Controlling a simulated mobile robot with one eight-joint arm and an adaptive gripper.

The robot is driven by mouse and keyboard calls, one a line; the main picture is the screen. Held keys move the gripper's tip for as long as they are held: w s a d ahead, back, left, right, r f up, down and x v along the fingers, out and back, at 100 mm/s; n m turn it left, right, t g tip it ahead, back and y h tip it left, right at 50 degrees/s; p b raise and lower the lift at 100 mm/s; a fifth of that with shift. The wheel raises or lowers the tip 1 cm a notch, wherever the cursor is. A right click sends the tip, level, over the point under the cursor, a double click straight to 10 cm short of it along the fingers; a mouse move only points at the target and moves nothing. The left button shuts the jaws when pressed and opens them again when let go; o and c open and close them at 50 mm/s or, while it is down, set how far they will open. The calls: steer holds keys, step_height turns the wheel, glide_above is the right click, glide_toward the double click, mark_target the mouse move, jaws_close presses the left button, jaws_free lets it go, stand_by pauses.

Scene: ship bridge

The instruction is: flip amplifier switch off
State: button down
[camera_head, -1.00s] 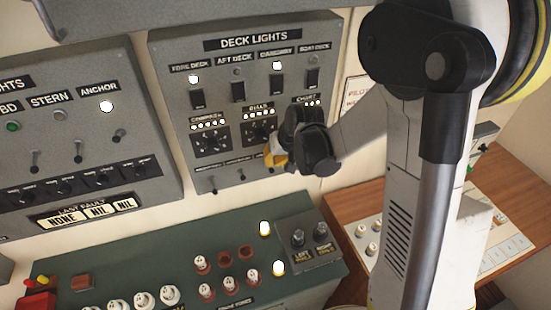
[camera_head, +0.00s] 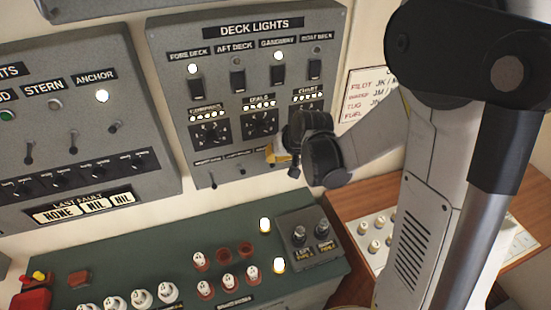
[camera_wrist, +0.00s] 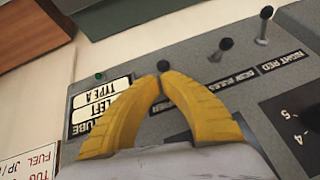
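The amplifier switch is a small toggle with a dark round knob (camera_wrist: 163,66) in the wrist view, on the lower edge of the grey deck lights panel (camera_head: 160,75). Its label is mostly covered by my fingers; only the end of the word shows. My gripper (camera_wrist: 161,77) has two yellow curved fingers whose tips come together right at this knob. I cannot tell whether they pinch the lever or only touch it. In the head view my gripper (camera_head: 272,155) is at the panel's lower right, and hides the switch.
Two neighbouring toggles, one by the night red label (camera_wrist: 264,24) and a middle one (camera_wrist: 222,48), stand close beside my fingers. Below is a green console (camera_head: 180,240) with several knobs. A wooden desk (camera_head: 365,195) lies at the right.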

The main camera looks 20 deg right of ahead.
steer(key=shift+f, duration=0.15)
steer(key=t+b, duration=0.1)
steer(key=b, duration=0.1)
steer(key=t+b, duration=0.1)
steer(key=b, duration=0.1)
steer(key=s+t+b, duration=0.1)
steer(key=t, duration=0.1)
steer(key=shift+r+b, duration=0.25)
steer(key=shift+b, duration=0.15)
steer(key=shift+s, duration=0.1)
stand_by(0.5)
